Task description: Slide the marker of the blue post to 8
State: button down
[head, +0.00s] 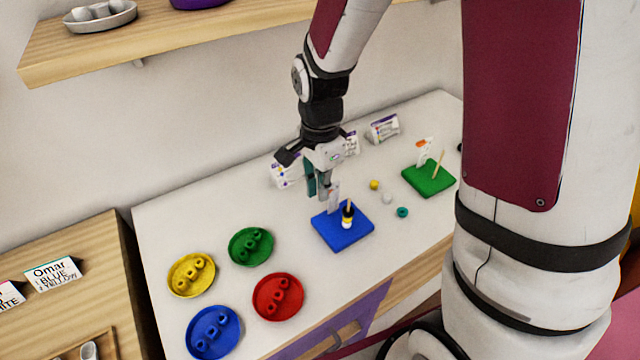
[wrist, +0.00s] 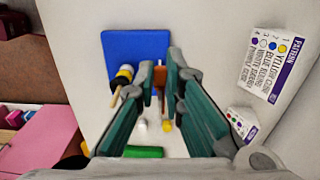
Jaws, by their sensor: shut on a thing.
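The blue board (head: 330,236) stands on the white table with a bead post and a white upright scale (head: 334,194). Its post (head: 348,214) carries black, white and yellow beads; they also show in the wrist view (wrist: 122,76). My gripper (head: 321,196) points down at the scale, left of the post. In the wrist view its teal fingers (wrist: 164,84) are closed around the orange marker (wrist: 160,76), which shows between their tips. In the head view the gripper hides this marker, and the scale's numbers are too small to read.
The green board (head: 428,180) with its post and scale stands to the right. Loose yellow (head: 374,184), white (head: 387,199) and teal (head: 402,212) beads lie between the boards. Pattern cards (head: 383,128) stand behind. Yellow, green, red and blue dishes (head: 213,333) fill the left front.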

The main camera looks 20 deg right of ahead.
jog(key=c, duration=1.6)
grip_release()
jog(key=shift+r, duration=0.1)
notch_tip(320, 180, up, 11)
jog(key=s+d+r+n+t, duration=0.1)
jog(key=s+r+n+t, duration=0.1)
jog(key=s+r+n, duration=0.2)
jog(key=s+d+r+n+t, duration=0.1)
jog(key=s+r+n, duration=0.4)
jog(key=s+n, duration=0.6)
jog(key=shift+s+t, duration=0.9)
jog(key=shift+s, duration=0.05)
